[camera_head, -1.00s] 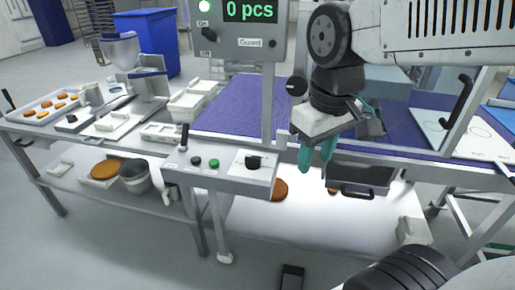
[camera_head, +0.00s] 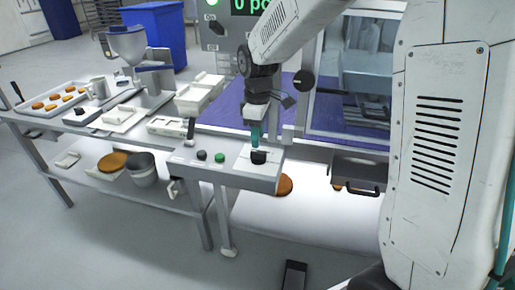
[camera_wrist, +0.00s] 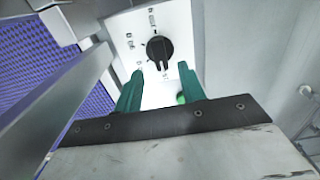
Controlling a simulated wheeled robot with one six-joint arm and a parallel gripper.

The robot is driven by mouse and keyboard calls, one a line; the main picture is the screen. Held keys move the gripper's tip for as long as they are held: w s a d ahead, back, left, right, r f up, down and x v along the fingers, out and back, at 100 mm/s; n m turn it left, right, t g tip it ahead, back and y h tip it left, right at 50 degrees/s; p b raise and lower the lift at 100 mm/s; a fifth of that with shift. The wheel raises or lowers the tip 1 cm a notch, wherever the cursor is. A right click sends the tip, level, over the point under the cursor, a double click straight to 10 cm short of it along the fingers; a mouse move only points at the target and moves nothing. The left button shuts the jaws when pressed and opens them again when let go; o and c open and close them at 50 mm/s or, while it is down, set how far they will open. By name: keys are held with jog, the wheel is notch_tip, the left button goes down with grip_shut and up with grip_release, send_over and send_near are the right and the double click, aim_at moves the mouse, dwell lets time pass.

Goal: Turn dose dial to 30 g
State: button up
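The dose dial (camera_head: 258,157) is a black knob on the right part of the light grey control box (camera_head: 222,167). The wrist view shows the dial (camera_wrist: 160,46) from above, with small marks around it that are too blurred to read. Its narrow pointer end faces toward my gripper. My gripper (camera_head: 256,139) is above the dial, pointing down. In the wrist view its two teal fingers (camera_wrist: 160,70) are apart with nothing between them, tips just short of the dial. I cannot tell the exact height gap.
A green button (camera_head: 219,157) and black knob (camera_head: 201,155) sit left of the dial. A partly hidden display (camera_head: 250,6) stands behind, next to my arm. A clear guard (camera_head: 350,75) covers the purple belt at right. A scale and trays (camera_head: 58,101) are on the left table.

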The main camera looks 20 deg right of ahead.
aim_at(258, 151)
notch_tip(258, 151, down, 5)
jog(key=shift+f, duration=0.1)
dwell(0.3)
grip_shut()
jog(key=shift+m, duration=0.3)
jog(key=m, duration=0.5)
jog(key=shift+m, duration=0.3)
jog(key=m, duration=0.5)
jog(key=shift+w+d, duration=0.1)
jog(key=shift+m, duration=0.4)
